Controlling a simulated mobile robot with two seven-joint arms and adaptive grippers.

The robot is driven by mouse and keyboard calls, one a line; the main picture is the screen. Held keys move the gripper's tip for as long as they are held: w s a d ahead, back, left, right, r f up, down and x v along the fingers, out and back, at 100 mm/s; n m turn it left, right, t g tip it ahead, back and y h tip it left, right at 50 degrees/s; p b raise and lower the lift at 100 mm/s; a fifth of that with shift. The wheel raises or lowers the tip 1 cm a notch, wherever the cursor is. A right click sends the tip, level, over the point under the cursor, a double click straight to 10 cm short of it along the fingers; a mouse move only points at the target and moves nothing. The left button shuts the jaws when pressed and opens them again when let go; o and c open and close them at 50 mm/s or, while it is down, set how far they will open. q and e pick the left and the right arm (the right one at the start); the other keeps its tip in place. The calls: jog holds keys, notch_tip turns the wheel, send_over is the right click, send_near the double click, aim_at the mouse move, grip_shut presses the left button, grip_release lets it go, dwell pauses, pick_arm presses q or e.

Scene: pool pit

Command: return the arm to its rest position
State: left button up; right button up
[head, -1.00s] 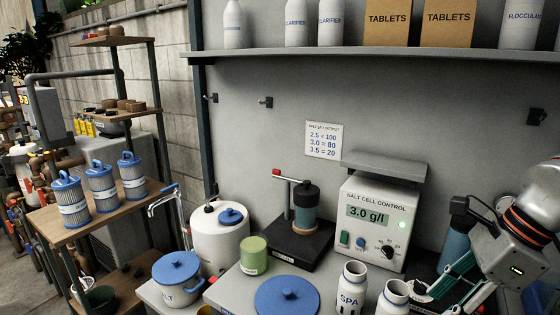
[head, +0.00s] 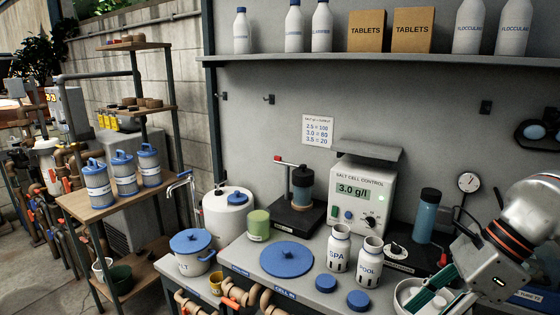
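My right arm comes in from the right edge of the head view. Its gripper (head: 442,297) points down and left over a white bowl (head: 404,293) at the counter's lower right. The teal finger pads look apart, with part of the bowl showing between them. I see nothing held, though the arm and the frame edge hide part of the bowl. My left arm and gripper are not in view.
Left of the bowl are two blue caps (head: 358,300), the open SPA bottle (head: 339,250) and POOL bottle (head: 369,263). A blue flask (head: 427,217), salt cell controller (head: 361,195) and gauge (head: 468,182) stand behind. A blue lid (head: 287,259) lies left.

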jog(key=a+r+m+g+y, duration=0.1)
jog(key=a+r+m+y, duration=0.2)
jog(key=a+m+y, duration=0.85)
jog(key=w+f+m+t+h, duration=0.2)
jog(key=w+f+m+t, duration=0.65)
jog(key=m+t, duration=0.65)
jog(key=d+f+m+t+h, duration=0.1)
jog(key=d+f+m+h, duration=0.25)
jog(key=f+m, duration=0.35)
jog(key=d+f+m+t+h, duration=0.1)
jog(key=d+f+m+h, duration=0.2)
jog(key=f+m+h, duration=0.35)
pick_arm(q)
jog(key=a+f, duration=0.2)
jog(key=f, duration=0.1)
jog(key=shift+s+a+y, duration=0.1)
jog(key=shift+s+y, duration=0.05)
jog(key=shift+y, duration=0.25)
pick_arm(e)
jog(key=s+d+f+m+g+h, duration=0.1)
jog(key=s+d+f+m+g, duration=0.1)
jog(key=s+f, duration=0.5)
jog(key=s+d+f+m+g+h, duration=0.2)
jog(key=s+f, duration=0.6)
jog(key=f, duration=0.8)
jog(key=m+g, duration=0.1)
jog(key=g, duration=0.1)
jog(key=shift+s+f+m+g, duration=0.3)
jog(key=shift+m, duration=0.1)
